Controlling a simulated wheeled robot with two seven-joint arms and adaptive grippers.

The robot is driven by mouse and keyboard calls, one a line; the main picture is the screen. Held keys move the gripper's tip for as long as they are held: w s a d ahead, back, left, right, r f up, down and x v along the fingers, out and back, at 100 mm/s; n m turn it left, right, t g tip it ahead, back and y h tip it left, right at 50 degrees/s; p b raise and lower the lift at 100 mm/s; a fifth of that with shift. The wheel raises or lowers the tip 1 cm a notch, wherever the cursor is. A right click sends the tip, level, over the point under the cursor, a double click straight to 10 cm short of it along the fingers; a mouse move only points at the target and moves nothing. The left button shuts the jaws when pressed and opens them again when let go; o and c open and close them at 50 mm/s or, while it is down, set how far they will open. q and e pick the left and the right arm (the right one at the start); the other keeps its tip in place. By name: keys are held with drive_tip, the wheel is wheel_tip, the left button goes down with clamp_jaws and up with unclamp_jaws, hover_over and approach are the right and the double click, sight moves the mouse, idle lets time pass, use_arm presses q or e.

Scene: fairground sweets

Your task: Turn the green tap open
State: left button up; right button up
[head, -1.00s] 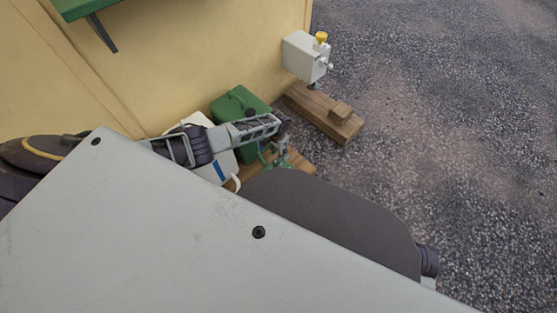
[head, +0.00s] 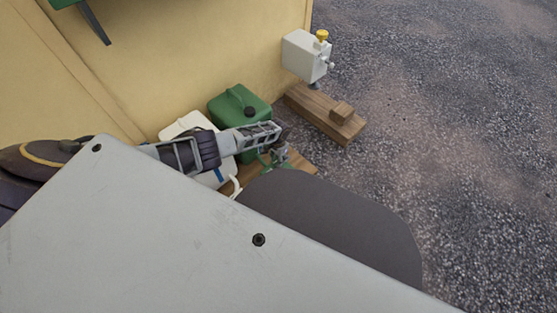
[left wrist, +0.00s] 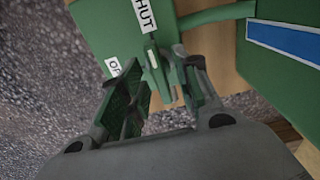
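The green tap's lever (left wrist: 156,72) stands between the two fingers of my left gripper (left wrist: 162,88) in the left wrist view. The fingers are apart, with a gap at the left finger; the lever is nearer the right finger. A green plate (left wrist: 100,30) behind it bears a white "SHUT" label (left wrist: 145,14) and a partly hidden label beginning "OP" (left wrist: 113,67). In the head view the green tap (head: 276,160) is small and partly hidden beneath my left gripper (head: 282,131). My right gripper is not in view.
A green canister (head: 234,104) and a white container (head: 181,127) stand against the yellow wall (head: 200,60). A grey box with a yellow knob (head: 304,56) stands over a wooden plank (head: 318,113). Open gravel (head: 460,120) lies to the right.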

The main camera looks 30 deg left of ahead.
use_arm(q)
drive_tip(key=shift+f, duration=0.1)
clamp_jaws()
